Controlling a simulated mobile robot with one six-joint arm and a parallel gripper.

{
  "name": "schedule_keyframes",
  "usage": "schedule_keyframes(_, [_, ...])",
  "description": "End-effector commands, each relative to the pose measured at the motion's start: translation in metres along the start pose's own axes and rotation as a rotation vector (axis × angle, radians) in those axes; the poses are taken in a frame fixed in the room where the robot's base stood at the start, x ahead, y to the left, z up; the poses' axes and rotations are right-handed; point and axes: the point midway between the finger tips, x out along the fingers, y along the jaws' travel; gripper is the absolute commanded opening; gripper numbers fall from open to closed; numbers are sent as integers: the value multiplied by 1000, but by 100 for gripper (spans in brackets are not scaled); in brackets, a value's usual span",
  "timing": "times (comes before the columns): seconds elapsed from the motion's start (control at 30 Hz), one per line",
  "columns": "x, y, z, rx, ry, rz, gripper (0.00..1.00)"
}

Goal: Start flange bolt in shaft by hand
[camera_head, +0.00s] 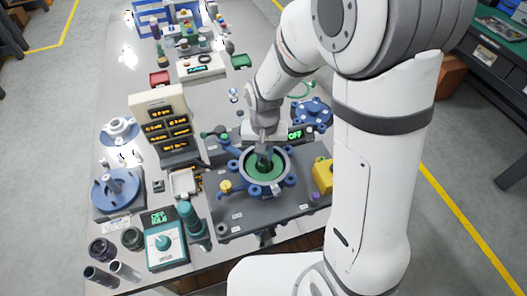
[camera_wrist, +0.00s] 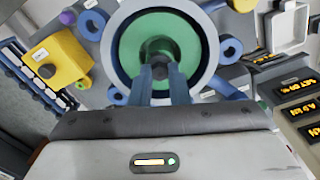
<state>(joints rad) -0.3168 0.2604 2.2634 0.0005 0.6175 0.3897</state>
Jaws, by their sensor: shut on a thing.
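My gripper (camera_head: 264,158) points down into the round blue housing (camera_head: 286,182) on the dark test plate. It also shows in the wrist view (camera_wrist: 161,74), with its two blue-grey fingers close together. They are shut on a small dark piece, which looks like the flange bolt (camera_wrist: 159,69). The bolt sits over the middle of the green disc (camera_wrist: 130,47) inside the housing's pale ring. A dark round shaft end (camera_wrist: 157,45) shows just beyond the fingertips. Whether the bolt touches the shaft or has entered it is hidden by the fingers.
A yellow block (camera_head: 323,176) stands right of the housing. A blue flanged part (camera_head: 312,113) lies behind it. A readout stand (camera_head: 163,125), a blue disc fixture (camera_head: 118,190) and a teal control box (camera_head: 165,243) stand to the left. Blue lugs surround the housing closely.

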Motion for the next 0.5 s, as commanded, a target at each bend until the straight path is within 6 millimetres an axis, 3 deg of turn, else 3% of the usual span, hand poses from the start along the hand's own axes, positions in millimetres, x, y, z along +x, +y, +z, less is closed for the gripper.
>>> schedule_keyframes(0.3, [1, 0, 0, 294, 0, 0, 0])
schedule_keyframes(0.5, [1, 0, 0, 347, -1, 0, 0])
